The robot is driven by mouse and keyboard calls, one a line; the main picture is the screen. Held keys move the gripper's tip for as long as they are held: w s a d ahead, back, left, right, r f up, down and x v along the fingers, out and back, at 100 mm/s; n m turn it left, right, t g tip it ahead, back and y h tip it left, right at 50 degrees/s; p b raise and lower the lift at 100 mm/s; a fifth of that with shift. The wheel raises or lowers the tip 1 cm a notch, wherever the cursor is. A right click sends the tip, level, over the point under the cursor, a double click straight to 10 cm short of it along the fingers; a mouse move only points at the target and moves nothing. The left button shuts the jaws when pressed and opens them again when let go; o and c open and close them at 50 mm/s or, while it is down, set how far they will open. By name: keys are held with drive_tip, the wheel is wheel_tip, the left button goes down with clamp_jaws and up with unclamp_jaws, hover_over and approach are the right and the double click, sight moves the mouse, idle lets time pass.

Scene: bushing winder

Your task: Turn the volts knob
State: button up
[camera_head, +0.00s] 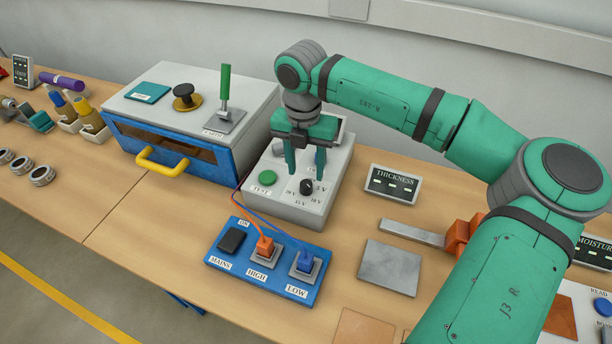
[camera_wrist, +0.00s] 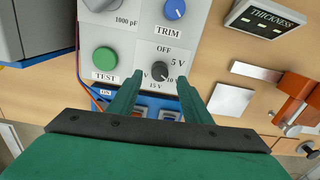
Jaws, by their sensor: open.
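The volts knob is a small black dial (camera_head: 306,187) on the grey instrument box (camera_head: 283,212), with marks for OFF, 5 V, 10 V, 15 V and 20 V around it. In the wrist view the knob (camera_wrist: 160,71) lies ahead of and between my fingertips. My gripper (camera_head: 306,165) is open and empty, pointing down above the box, with its two green fingers apart. In the wrist view my gripper (camera_wrist: 157,82) spans wider than the knob. I cannot tell how high the fingertips are above the knob; no contact shows.
A green TEST button (camera_head: 267,178) is left of the knob, and a blue TRIM knob (camera_wrist: 174,9) is beyond it. A blue switch panel (camera_head: 228,261) with wired plugs stands in front. A THICKNESS display (camera_head: 392,183) stands to the right, and a blue-fronted case (camera_head: 150,146) to the left.

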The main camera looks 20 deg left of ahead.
sight(304, 183)
wheel_tip(304, 183, up, 6)
drive_tip(key=shift+s+a+f, duration=0.1)
drive_tip(key=shift+a, duration=0.05)
idle(0.6)
